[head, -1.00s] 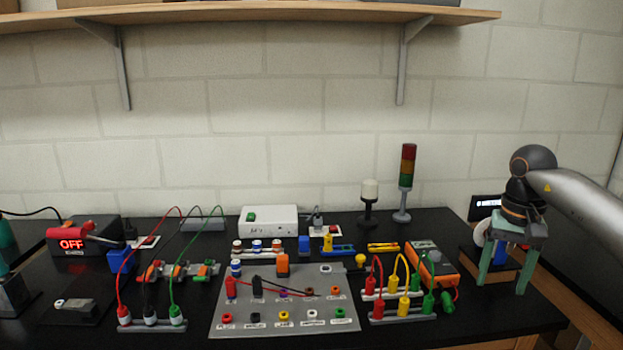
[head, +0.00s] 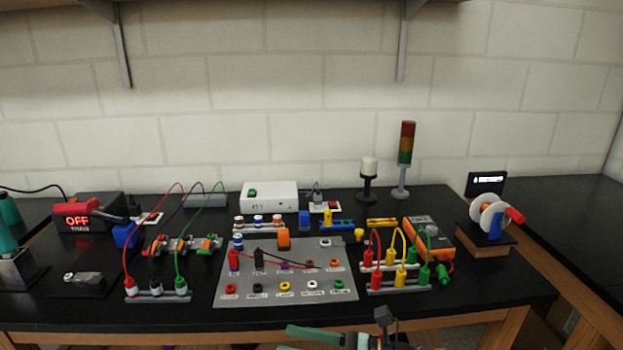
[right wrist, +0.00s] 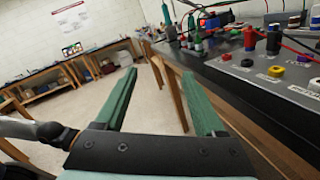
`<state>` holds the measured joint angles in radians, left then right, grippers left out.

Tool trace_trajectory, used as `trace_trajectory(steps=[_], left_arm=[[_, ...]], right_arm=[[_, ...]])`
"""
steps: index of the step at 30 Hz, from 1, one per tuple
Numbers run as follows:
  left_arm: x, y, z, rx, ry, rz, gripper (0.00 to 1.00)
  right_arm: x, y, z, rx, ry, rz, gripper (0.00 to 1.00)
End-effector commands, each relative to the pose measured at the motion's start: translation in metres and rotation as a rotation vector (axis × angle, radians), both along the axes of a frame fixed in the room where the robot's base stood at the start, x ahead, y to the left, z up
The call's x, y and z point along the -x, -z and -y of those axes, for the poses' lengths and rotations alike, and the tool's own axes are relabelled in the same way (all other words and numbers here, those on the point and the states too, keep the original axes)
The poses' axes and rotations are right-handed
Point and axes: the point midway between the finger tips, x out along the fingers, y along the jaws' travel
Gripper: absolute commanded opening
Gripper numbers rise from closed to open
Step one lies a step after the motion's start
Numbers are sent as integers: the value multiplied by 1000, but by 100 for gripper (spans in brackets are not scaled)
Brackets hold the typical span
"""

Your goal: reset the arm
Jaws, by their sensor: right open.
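My right gripper (head: 328,337) shows at the bottom edge of the head view, low in front of the bench, with part of it cut off. In the right wrist view its two green fingers (right wrist: 165,95) stand wide apart with nothing between them. It is clear of the bench and beside the bench's front edge. My left gripper is not in view.
The black bench (head: 420,317) holds a grey panel with coloured sockets (head: 285,295), a multimeter (head: 428,238), a signal tower (head: 405,160) and a spool (head: 488,216). Red, yellow and green leads (head: 397,250) loop above the bench. Open floor (right wrist: 155,110) lies in front.

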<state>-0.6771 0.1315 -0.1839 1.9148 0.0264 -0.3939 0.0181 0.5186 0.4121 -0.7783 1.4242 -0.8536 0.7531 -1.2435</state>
Motion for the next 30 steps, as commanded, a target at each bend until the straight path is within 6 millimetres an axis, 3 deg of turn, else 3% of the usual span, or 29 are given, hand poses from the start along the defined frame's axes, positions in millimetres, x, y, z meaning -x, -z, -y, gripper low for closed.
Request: trace_trajectory(steps=[4,7,13,17,21,25,26,30], left_arm=[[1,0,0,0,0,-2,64],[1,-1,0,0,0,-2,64],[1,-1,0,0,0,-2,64],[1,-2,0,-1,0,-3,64],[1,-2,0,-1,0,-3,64],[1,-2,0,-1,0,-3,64],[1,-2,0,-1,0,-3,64],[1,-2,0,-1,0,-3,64]], right_arm=[[2,12,11,-311,203,-473,72],[2,32,33,-520,336,-794,72],[25,103,92,-962,606,-1424,72],[66,161,133,-1274,794,-1797,72],[125,213,166,-1599,980,-2099,72],[170,240,184,-1818,1107,-2254,72],[177,244,186,1851,-1125,2273,72],[194,253,192,1814,-1099,2173,72]])
